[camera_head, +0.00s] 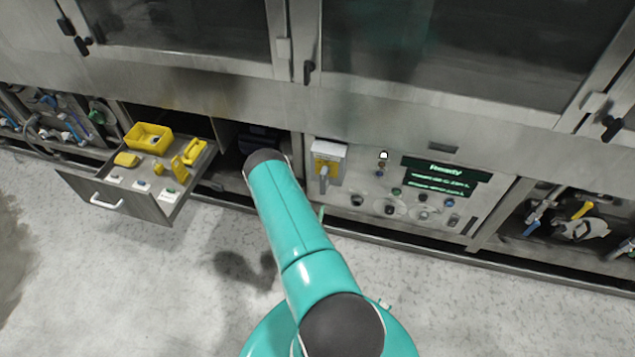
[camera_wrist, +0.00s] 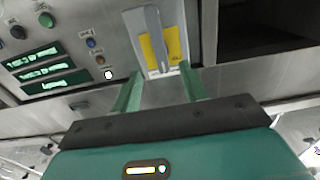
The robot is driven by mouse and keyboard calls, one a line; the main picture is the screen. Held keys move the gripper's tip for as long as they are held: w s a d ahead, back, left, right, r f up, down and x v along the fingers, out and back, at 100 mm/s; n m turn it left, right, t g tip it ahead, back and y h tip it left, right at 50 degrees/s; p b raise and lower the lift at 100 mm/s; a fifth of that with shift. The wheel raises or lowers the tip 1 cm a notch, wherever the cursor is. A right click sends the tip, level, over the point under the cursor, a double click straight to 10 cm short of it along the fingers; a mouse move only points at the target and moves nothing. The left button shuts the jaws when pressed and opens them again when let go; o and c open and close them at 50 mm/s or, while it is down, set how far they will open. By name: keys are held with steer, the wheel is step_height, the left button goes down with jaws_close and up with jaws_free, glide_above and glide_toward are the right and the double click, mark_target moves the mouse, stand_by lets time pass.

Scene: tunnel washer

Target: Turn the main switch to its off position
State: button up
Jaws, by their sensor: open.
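The main switch (camera_head: 327,162) is a grey box with a yellow plate on the control panel, left of the display in the camera_head view. Its grey lever (camera_head: 323,178) points down there. In the wrist view, which looks turned over, the switch (camera_wrist: 174,44) is at the top centre, and its lever runs lengthwise over the yellow plate. My gripper (camera_wrist: 161,72) is open, its two green fingers apart and empty. The fingertips appear just short of the switch, one to each side of the lever in the picture; no contact is visible. In the camera_head view my arm mostly hides my gripper.
A green-lettered display (camera_head: 440,178) and several buttons and knobs share the panel. An open drawer (camera_head: 115,195) with yellow items juts out at the left. Pipe bays (camera_head: 570,220) lie at the right. The floor in front is clear.

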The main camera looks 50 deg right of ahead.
mark_target(322, 185)
steer(key=x, duration=1.2)
steer(key=shift+d, duration=0.25)
jaws_close()
